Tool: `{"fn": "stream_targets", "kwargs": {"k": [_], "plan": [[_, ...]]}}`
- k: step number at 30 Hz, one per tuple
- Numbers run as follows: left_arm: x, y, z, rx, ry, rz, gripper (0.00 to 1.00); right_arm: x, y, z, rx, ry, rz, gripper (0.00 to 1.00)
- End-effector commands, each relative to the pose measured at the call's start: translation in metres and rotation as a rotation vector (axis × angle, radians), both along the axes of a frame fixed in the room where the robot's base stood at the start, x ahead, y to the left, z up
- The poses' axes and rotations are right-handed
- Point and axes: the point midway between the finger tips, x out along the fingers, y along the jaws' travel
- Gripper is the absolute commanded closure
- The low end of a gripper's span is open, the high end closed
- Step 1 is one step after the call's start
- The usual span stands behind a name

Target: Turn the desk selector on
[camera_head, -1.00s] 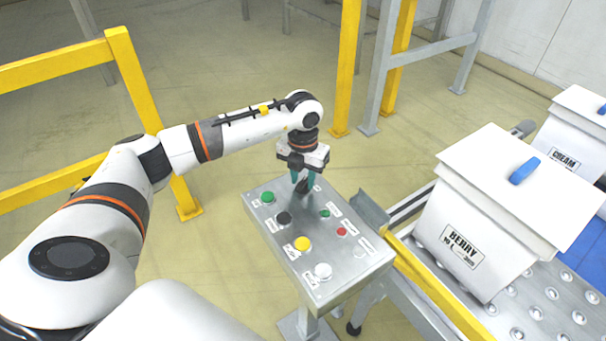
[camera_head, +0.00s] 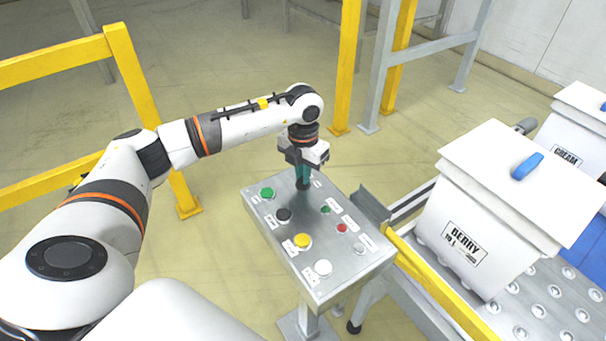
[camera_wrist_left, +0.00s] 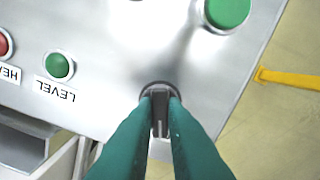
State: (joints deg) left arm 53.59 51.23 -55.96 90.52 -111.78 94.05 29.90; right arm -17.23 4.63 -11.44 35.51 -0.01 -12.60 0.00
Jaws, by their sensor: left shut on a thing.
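The desk selector (camera_wrist_left: 159,92) is a dark knob with a grey grip, set in the far corner of the sloped grey metal control panel (camera_head: 342,270). My left gripper (camera_wrist_left: 160,100) points down at it, with its two green fingers on either side of the knob's grip, shut on it. In the head view the left gripper (camera_head: 303,184) stands upright over the panel's far end, and its fingers hide most of the selector. The selector's own label cannot be read. My right gripper is not in view.
Near the selector sit a large green button (camera_head: 268,193) and a small green button (camera_head: 325,209) labelled LEVEL. Black (camera_head: 284,215), yellow (camera_head: 303,241), white (camera_head: 323,268) and red (camera_head: 342,228) buttons lie nearer. A white BERRY box (camera_head: 455,215) stands on the conveyor at right.

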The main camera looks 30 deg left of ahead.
Motion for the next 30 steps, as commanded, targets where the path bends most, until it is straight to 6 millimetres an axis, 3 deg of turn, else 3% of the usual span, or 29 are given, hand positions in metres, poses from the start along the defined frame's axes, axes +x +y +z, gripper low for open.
{"fn": "stream_targets", "kwargs": {"k": [15,30], "plan": [[0.001,0.001,-0.002,0.001,-0.005,-0.474,1.0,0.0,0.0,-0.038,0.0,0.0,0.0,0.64],[0.001,0.001,0.0,0.002,-0.005,-0.82,1.0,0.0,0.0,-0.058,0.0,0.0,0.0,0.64]]}}
